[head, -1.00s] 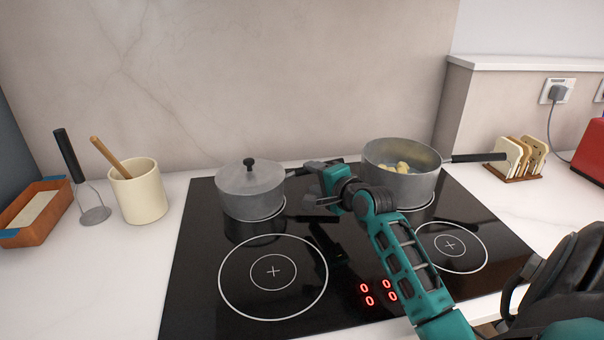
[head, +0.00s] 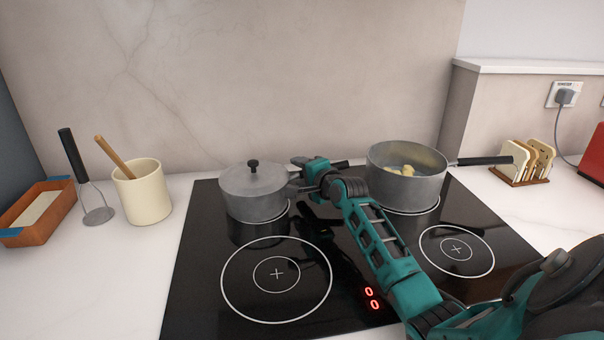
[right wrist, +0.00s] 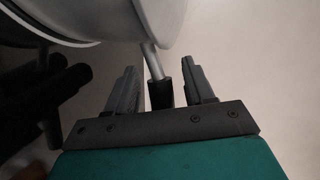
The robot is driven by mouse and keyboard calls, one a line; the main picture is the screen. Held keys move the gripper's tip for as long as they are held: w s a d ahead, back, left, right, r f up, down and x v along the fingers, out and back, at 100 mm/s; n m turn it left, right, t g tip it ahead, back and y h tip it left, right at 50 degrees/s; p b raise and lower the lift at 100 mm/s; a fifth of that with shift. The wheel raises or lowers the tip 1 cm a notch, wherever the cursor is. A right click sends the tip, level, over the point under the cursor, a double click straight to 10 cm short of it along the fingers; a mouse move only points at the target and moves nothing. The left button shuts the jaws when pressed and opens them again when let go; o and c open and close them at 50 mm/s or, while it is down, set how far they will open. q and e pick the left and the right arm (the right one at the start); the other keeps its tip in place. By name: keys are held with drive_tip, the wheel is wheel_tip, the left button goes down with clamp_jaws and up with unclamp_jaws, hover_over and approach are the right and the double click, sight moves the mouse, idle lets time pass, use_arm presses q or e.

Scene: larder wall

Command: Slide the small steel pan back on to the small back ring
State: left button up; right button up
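The small steel pan (head: 256,200), lidded with a black knob, stands at the back left of the hob. Part of a white ring (head: 277,218) shows past its front right edge; the pan hides the rest. Its handle points right towards my right gripper (head: 297,178). In the right wrist view, the open fingers of my right gripper (right wrist: 160,88) stand either side of the dark handle (right wrist: 160,94), with gaps on both sides. The pan's pale round wall (right wrist: 175,20) is just beyond the fingertips. My left gripper is not in view.
An open pan with yellow food (head: 407,188) stands at the back right, its handle pointing right. The two front rings (head: 277,274) are bare. A cream utensil pot (head: 143,195), masher and wooden box are left of the hob; a toast rack (head: 522,165) is right.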

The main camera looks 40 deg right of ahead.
clamp_jaws()
idle(1.2)
drive_tip(key=shift+o, duration=0.5)
unclamp_jaws()
